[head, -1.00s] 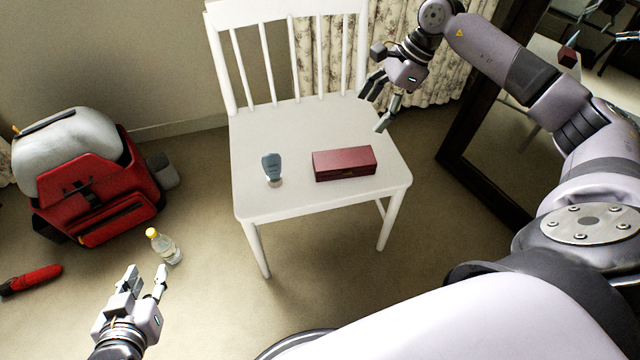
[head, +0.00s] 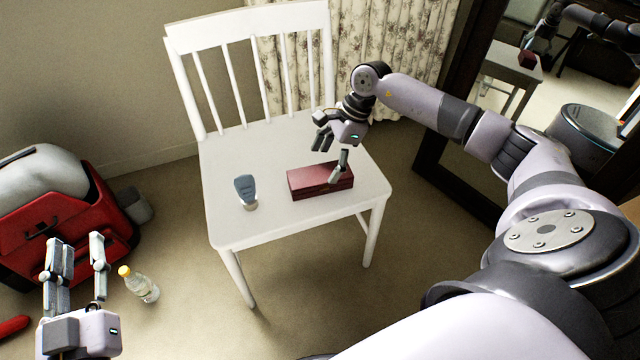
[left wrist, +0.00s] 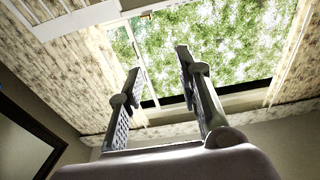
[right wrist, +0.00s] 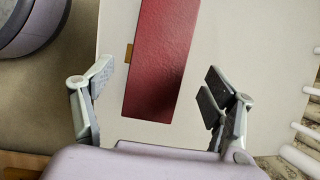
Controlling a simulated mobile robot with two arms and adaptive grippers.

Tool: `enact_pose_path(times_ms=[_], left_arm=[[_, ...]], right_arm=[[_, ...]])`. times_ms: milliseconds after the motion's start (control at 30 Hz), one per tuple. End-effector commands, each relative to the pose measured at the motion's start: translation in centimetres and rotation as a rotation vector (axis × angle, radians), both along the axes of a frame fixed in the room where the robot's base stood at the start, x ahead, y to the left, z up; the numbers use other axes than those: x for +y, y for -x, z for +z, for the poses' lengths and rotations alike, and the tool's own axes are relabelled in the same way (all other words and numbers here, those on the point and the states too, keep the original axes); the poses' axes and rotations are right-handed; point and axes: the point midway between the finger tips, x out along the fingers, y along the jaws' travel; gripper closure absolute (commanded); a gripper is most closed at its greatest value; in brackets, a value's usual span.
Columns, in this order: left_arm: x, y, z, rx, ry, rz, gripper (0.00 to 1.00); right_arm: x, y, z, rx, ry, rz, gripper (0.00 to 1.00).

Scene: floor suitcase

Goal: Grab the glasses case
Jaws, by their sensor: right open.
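The glasses case is a dark red box (head: 309,181) lying on the white chair's seat. In the right wrist view the red case (right wrist: 160,60) runs up from between the open fingers, its near end just ahead of them. My right gripper (head: 330,160) is open above the case's right part, and one finger overlaps the case in the head view; I cannot tell if it touches. It also shows in the right wrist view (right wrist: 155,95). My left gripper (head: 78,265) is open and empty at the lower left, and its fingers show in the left wrist view (left wrist: 160,85).
The white chair (head: 225,220) has a slatted back behind the case. A grey-blue object (head: 245,190) stands on the seat left of the case. A bottle (head: 143,287) and a red suitcase (head: 60,225) are on the floor at left. A dark-framed mirror (head: 470,170) stands right.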

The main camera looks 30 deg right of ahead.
Motion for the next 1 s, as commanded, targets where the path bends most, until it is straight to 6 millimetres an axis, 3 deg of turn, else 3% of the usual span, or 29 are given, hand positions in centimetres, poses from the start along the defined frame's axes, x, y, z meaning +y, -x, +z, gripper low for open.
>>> enact_pose_path(times_ms=[500,800,1000], left_arm=[[-0.4,2.3,6.6,-0.381,0.105,-0.022,0.68],[-0.3,2.5,7.0,-0.398,0.110,-0.023,0.68],[-0.3,2.5,6.9,-0.397,0.109,-0.023,0.68]], right_arm=[[1.9,-0.5,-4.5,0.001,0.000,0.000,0.22],[1.9,-0.5,-4.7,0.001,0.001,0.000,0.22],[1.9,-0.5,-4.6,0.001,0.001,0.000,0.36]])
